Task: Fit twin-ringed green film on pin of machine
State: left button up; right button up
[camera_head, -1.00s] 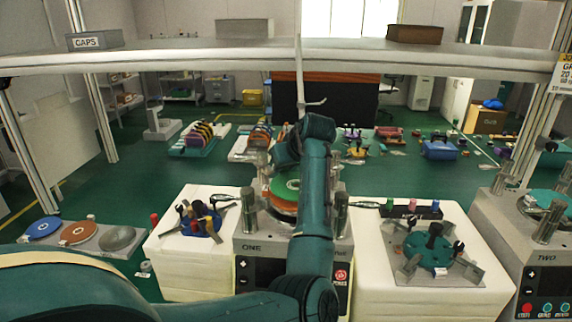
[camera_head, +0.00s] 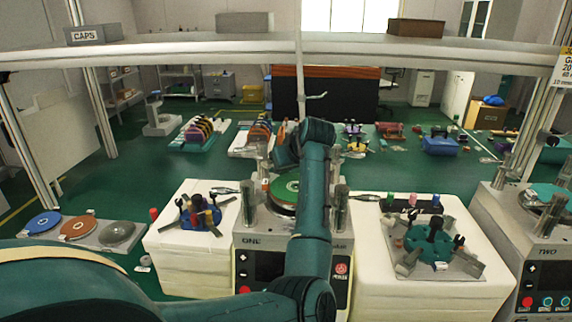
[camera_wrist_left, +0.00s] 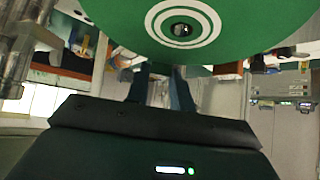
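The green film (camera_head: 285,190) lies flat over the round platen of machine ONE (camera_head: 252,240) in the head view, partly hidden by my left forearm. In the left wrist view the film (camera_wrist_left: 130,22) fills the top, with two white rings around its centre hole. A dark, shiny pin end (camera_wrist_left: 182,29) shows inside the hole. My left gripper (camera_wrist_left: 160,75) reaches the film's near edge with its two fingers apart and a gap between them. The film's edge hides the fingertips, so their hold is unclear. Whether the film rests fully down is also unclear. My right gripper is out of view.
Metal posts (camera_head: 249,207) (camera_head: 340,208) stand at both sides of the platen. White blocks flank the machine, bearing a blue fixture (camera_head: 200,215) and a green fixture (camera_head: 430,240). Blue, brown and grey discs (camera_head: 78,227) lie at left. An overhead shelf (camera_head: 200,52) crosses behind.

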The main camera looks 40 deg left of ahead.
pick_arm(q)
jog(key=o, duration=0.5)
jog(key=shift+o, duration=0.2)
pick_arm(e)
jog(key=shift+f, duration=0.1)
pick_arm(q)
jog(key=v, duration=0.3)
jog(key=shift+b, duration=0.35)
jog(key=b+v, duration=0.1)
jog(key=v, duration=0.9)
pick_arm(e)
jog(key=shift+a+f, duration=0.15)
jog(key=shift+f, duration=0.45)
